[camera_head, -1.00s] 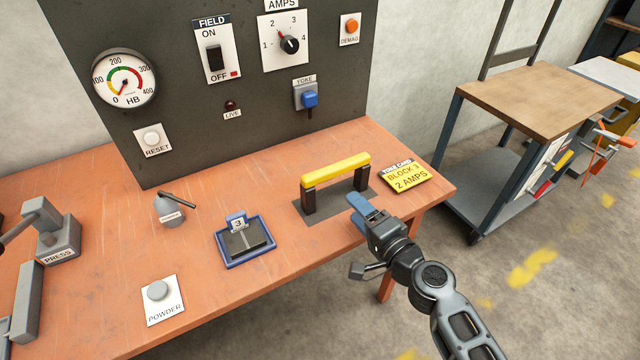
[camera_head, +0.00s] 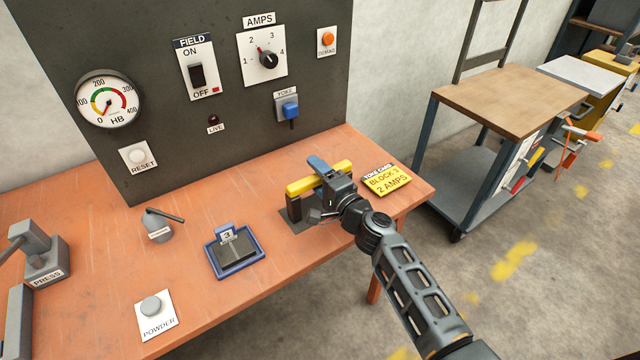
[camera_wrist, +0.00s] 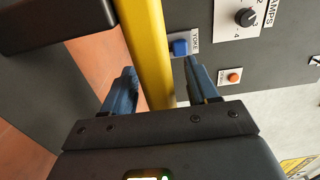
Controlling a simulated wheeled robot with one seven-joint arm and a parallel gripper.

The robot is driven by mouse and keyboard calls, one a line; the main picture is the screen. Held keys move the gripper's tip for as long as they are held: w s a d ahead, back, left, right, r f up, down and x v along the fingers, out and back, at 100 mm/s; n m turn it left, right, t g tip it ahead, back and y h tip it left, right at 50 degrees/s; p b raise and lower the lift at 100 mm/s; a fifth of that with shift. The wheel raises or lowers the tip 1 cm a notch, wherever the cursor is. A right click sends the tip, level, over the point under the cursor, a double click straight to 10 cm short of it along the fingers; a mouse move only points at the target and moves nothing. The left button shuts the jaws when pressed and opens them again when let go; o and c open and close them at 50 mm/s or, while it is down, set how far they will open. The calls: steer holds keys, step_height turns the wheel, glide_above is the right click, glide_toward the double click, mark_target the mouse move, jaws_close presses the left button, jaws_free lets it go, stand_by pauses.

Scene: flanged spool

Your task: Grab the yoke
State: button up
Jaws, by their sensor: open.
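The yoke has a yellow bar handle (camera_head: 301,187) on dark legs and stands on a dark plate at the right part of the orange bench. My gripper (camera_head: 322,166) is over the yoke's bar, hiding its middle and one leg in the head view. In the wrist view the yellow bar (camera_wrist: 150,50) runs between the two blue fingers (camera_wrist: 160,88) of my open gripper. A gap shows on the left side of the bar, and the right finger is also apart from it. Contact with the bar cannot be seen.
A yellow task card (camera_head: 386,179) lies right of the yoke. A blue tray (camera_head: 234,251) with a block marked 3 is to the left. The dark panel (camera_head: 160,60) with switches and a blue yoke plug (camera_head: 290,109) stands behind.

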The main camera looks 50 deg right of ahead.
steer(key=shift+w+d, duration=0.1)
steer(key=shift+w, duration=0.2)
jaws_close()
stand_by(0.4)
steer(key=shift+f, duration=0.1)
stand_by(0.7)
steer(key=shift+r, duration=0.2)
